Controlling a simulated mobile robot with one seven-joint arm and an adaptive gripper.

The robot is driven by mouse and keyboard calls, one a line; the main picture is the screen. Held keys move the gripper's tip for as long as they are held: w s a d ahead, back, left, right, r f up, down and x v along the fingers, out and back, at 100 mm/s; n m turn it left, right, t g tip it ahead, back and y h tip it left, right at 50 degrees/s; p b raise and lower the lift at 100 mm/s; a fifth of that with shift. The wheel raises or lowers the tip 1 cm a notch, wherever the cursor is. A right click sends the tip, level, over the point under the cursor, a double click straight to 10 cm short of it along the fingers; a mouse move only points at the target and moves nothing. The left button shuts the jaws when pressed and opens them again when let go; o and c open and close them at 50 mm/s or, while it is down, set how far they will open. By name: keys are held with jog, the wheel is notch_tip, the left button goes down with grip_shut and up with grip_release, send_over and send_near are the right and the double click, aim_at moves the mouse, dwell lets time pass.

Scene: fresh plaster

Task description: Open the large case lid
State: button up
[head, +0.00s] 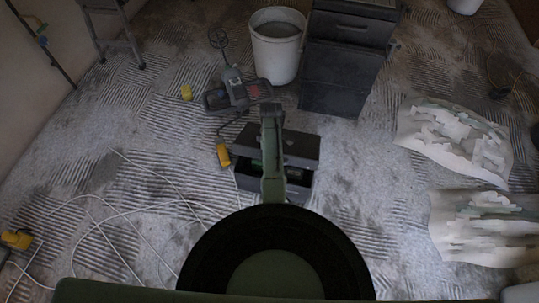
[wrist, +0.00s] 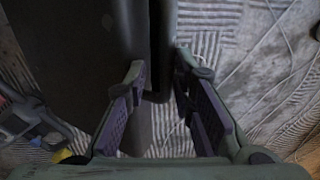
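A dark grey case lies on the floor in the middle of the head view, partly hidden behind my green arm. Its lid (head: 305,148) and its body (head: 244,173) show on both sides of the arm, with a dark band between them; I cannot tell how far the lid is raised. In the wrist view the case's broad dark panel (wrist: 75,45) fills the upper left, with a narrow dark strip beside it. My gripper (wrist: 160,82) is open, its fingers apart near the end of this strip. Whether a finger touches the case cannot be told.
A tall stack of dark boxes (head: 343,62) and a white bucket (head: 277,52) stand behind. A grey and red tool (head: 237,93) lies left of them. A yellow item (head: 223,155) sits beside the case. White cable (head: 100,225) loops at left; crumpled sheets (head: 455,140) lie right.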

jog(key=w+r+p, duration=0.3)
jog(key=r+p, duration=0.2)
jog(key=r, duration=0.6)
jog(key=shift+w+d+r, duration=0.15)
jog(key=shift+d, duration=0.15)
dwell(0.4)
dwell(0.6)
